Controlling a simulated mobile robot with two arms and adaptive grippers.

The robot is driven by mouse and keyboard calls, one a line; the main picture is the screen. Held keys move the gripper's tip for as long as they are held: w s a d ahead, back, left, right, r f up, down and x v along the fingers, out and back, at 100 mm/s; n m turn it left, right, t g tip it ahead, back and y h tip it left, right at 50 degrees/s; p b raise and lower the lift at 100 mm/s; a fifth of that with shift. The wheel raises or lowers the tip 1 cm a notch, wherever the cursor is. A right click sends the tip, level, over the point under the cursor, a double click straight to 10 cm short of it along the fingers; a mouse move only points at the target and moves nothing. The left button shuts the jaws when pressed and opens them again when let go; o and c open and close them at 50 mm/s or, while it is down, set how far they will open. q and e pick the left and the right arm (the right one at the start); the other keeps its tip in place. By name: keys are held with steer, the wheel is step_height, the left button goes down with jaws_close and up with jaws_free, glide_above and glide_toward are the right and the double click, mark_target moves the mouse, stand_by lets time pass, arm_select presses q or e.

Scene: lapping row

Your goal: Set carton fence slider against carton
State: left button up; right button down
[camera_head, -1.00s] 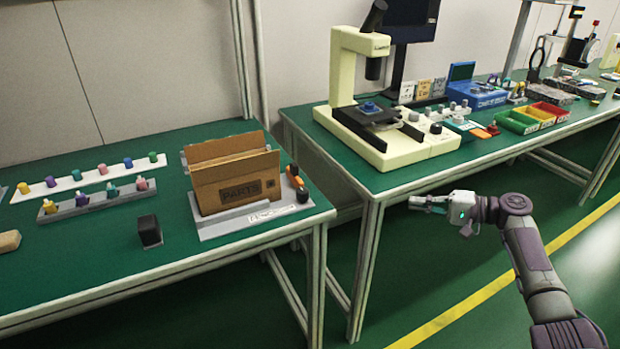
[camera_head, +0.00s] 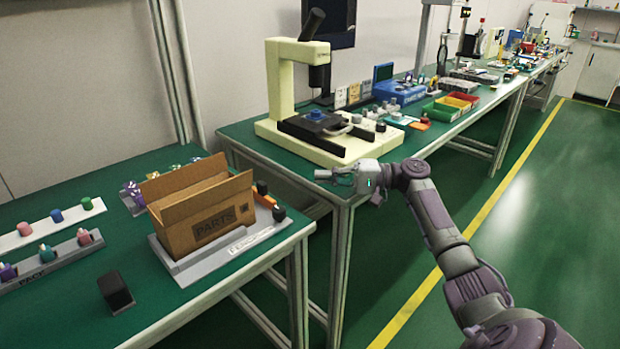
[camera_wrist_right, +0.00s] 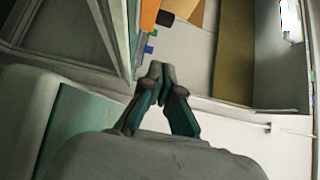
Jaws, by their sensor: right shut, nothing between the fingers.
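An open brown carton (camera_head: 210,226) marked PARTS stands upright on a grey base plate (camera_head: 190,270) on the left bench. A low grey wall runs along the carton's front. At its right end are an orange part (camera_head: 264,201) and a black block (camera_head: 279,213); I cannot tell for sure which piece is the slider. My right gripper (camera_head: 325,175) is shut and empty, right of the carton and apart from it, in front of the microscope bench's near corner. Its closed fingertips also show in the right wrist view (camera_wrist_right: 158,72). My left gripper is not in view.
A cream microscope (camera_head: 290,130) stands on the right bench (camera_head: 240,130), close behind my right gripper. A gap separates the two benches. A black block (camera_head: 116,292) and racks of coloured knobs (camera_head: 50,258) lie left of the carton. Green floor is open at right.

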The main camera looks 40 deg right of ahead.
mark_target(263, 193)
steer(key=shift+w+a, duration=0.8)
steer(key=shift+a, duration=0.85)
steer(key=shift+w+a, duration=0.75)
steer(key=shift+a, duration=0.9)
steer(key=shift+w+a, duration=0.8)
steer(key=shift+a, duration=0.85)
steer(key=shift+a+p, duration=0.3)
steer(key=shift+a, duration=0.15)
steer(key=a+p, duration=0.1)
steer(key=a, duration=0.2)
steer(key=shift+s+a, duration=0.15)
steer(key=shift+a, duration=0.1)
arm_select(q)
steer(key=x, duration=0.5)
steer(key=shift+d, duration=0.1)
